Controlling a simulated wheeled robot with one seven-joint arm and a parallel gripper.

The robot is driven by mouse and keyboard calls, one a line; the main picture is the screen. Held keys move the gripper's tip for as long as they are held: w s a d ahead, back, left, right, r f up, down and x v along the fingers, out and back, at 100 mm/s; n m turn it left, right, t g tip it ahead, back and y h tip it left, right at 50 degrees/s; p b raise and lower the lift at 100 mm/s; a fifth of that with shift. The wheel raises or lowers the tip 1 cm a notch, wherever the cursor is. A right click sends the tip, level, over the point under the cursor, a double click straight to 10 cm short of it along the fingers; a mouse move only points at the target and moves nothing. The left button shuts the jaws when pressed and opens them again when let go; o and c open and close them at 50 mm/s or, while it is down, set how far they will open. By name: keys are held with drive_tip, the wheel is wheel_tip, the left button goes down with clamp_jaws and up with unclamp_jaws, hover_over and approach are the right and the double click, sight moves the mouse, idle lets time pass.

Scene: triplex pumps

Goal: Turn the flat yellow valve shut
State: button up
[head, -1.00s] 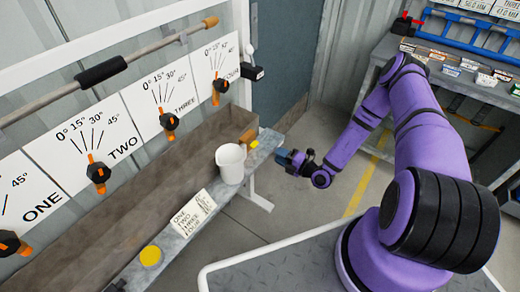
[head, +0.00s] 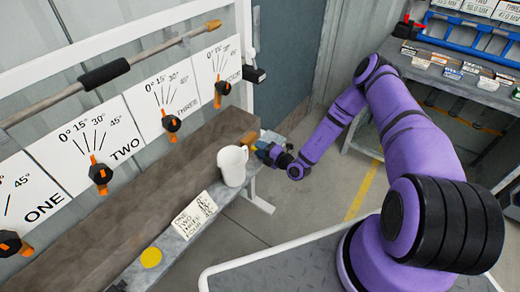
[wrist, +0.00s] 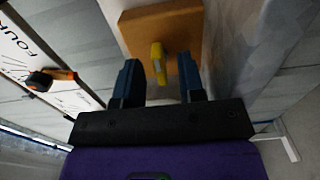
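The yellow valve handle (wrist: 158,62) shows in the wrist view as a narrow yellow bar standing out from an orange-brown block (wrist: 138,30). My gripper (wrist: 159,70) is open, with one dark blue finger on each side of the handle and a gap on both sides. In the head view my gripper (head: 266,150) is at the far end of the trough, just right of the orange-brown block (head: 250,137). There the valve handle is mostly hidden by the gripper and the white jug.
A white jug (head: 232,166) stands on the metal ledge close left of my gripper. A small sign (head: 194,214) and a yellow disc (head: 151,257) are nearer. The long brown trough (head: 140,200) runs below dial panels with black-and-orange knobs (head: 172,123). Open floor lies to the right.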

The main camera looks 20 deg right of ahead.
clamp_jaws()
drive_tip(key=shift+n, duration=0.4)
drive_tip(key=n, duration=0.8)
drive_tip(key=shift+a+n, duration=0.1)
drive_tip(key=shift+n, duration=0.2)
drive_tip(key=n, duration=0.8)
drive_tip(key=shift+n, duration=0.4)
